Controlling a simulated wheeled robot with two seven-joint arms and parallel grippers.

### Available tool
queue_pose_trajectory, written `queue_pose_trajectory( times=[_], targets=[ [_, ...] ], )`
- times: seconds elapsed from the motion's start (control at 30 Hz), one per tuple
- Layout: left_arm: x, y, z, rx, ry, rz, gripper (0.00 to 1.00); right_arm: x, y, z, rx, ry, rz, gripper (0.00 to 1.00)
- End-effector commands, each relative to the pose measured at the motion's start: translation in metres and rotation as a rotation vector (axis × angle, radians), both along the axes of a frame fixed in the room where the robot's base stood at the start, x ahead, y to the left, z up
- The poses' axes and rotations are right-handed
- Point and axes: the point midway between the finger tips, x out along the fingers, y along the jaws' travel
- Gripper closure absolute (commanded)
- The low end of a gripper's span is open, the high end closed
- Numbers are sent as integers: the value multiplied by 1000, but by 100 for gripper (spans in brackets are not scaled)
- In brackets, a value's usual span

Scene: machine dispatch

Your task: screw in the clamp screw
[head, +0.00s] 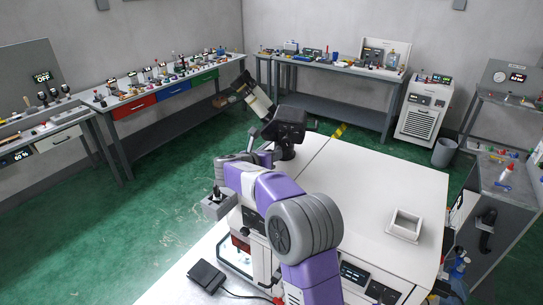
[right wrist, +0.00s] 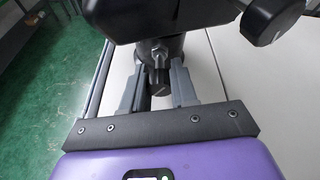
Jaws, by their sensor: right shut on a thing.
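The clamp screw (right wrist: 160,74) shows in the right wrist view as a dark metal head on the side of a black round post, under a black device head (right wrist: 190,22). My right gripper (right wrist: 158,88) has its two grey fingers on either side of it, shut on the screw. In the head view the black device head (head: 286,124) stands at the far left corner of the white machine top. My right gripper (head: 270,154) is beside its post, partly hidden by my purple arm. The screw itself is too small to tell there. My left gripper does not show.
The white machine top (head: 375,175) is mostly clear, with a square white tray (head: 405,225) at its right. A pale tube (head: 258,101) rises from the device head. A black pedal (head: 207,276) lies in front. Benches with tools line the walls.

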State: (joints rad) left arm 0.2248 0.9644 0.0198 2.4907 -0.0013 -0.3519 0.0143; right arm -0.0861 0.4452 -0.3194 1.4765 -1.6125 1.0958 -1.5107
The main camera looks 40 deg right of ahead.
Motion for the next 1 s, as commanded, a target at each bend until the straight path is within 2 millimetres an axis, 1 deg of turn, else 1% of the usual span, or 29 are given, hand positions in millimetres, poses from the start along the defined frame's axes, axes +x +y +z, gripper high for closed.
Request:
queue_pose_trajectory(
  times=[0.03,0.07,0.2,0.47,0.57,0.67,0.9,1.0],
  targets=[
    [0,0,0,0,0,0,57,0,0,0,0,0,1,100],
    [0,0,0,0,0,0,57,0,0,0,0,0,1,68],
    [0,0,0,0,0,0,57,0,0,0,0,1,1,46],
    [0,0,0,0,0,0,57,0,0,0,0,1,0,46],
    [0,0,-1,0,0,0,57,-1,5,2,0,0,1,46],
    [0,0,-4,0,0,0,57,-4,18,6,0,-1,4,46],
    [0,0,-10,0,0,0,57,-14,54,18,1,-1,4,46],
    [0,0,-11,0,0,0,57,-17,64,22,1,-1,3,46]
  ],
)
